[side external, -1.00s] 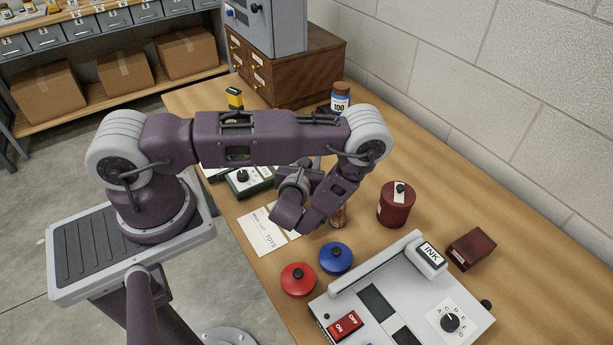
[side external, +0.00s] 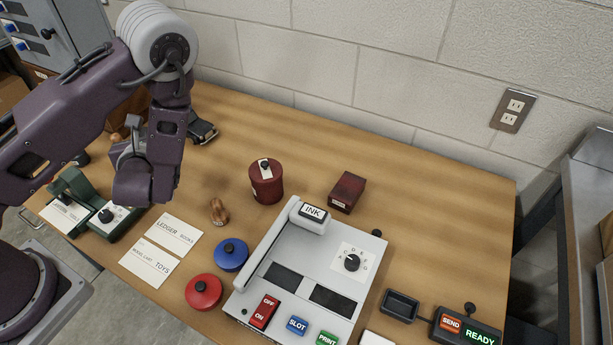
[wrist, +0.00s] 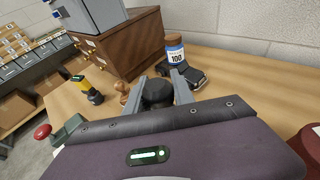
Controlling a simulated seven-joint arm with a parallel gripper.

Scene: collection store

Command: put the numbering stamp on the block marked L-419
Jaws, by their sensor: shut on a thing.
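My gripper (wrist: 160,90) is shut on a black, round-topped thing (wrist: 157,93), held between its two grey fingers in the wrist view. I cannot tell from its top alone whether it is the numbering stamp. A dark red block (side external: 347,192) with a small white label stands behind the grey ink machine. Its label is too small to read, so I cannot tell whether it is L-419. A brown wooden-handled piece (side external: 218,210) stands near the paper cards.
A red canister (side external: 266,182), blue lid (side external: 231,254) and red lid (side external: 203,291) stand beside the ink machine (side external: 310,275). A black toy car (side external: 202,129) and a jar marked 100 (wrist: 175,50) are behind my gripper. Table behind the red block is clear.

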